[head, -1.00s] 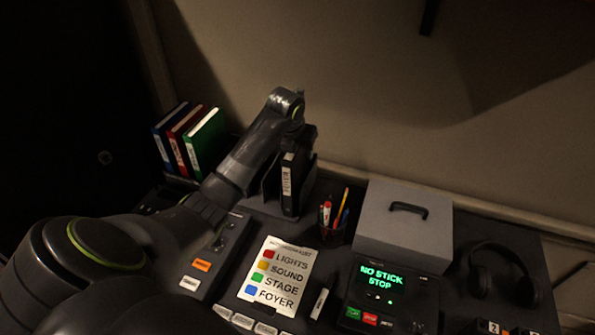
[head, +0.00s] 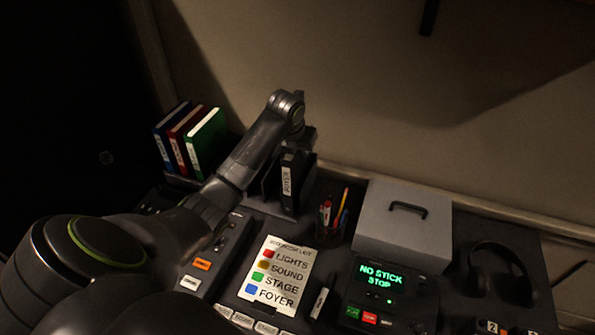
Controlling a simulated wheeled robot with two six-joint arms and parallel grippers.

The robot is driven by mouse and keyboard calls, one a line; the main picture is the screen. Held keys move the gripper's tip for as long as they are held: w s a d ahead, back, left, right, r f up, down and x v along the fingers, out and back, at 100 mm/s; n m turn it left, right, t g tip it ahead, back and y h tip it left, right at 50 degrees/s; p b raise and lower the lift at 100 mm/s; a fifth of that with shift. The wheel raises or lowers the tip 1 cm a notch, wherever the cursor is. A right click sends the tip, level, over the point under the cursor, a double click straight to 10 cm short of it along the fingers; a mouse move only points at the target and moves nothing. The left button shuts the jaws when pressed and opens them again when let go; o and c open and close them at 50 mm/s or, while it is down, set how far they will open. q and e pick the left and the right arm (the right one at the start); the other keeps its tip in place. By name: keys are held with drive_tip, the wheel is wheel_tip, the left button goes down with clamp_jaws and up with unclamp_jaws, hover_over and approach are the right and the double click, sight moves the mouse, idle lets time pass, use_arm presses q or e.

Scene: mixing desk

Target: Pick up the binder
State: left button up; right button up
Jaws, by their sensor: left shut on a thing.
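A black binder (head: 289,188) with a white spine label stands upright at the back of the desk, in a grey holder (head: 268,207). My left gripper (head: 297,143) is at the top of the binder, and it is shut on it. The fingertips are mostly hidden by the dark wrist and the binder. Three more binders, blue (head: 162,147), red (head: 178,144) and green (head: 203,141), stand in a row to the left. My right gripper is not in view.
A pen cup (head: 329,221) stands right of the black binder, close to it. A grey box with a handle (head: 403,222) and headphones (head: 497,277) are farther right. A label card (head: 277,273) and a lit panel (head: 379,283) lie in front. The wall is behind.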

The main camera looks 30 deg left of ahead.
use_arm(q)
clamp_jaws()
drive_tip(key=shift+r, duration=0.1)
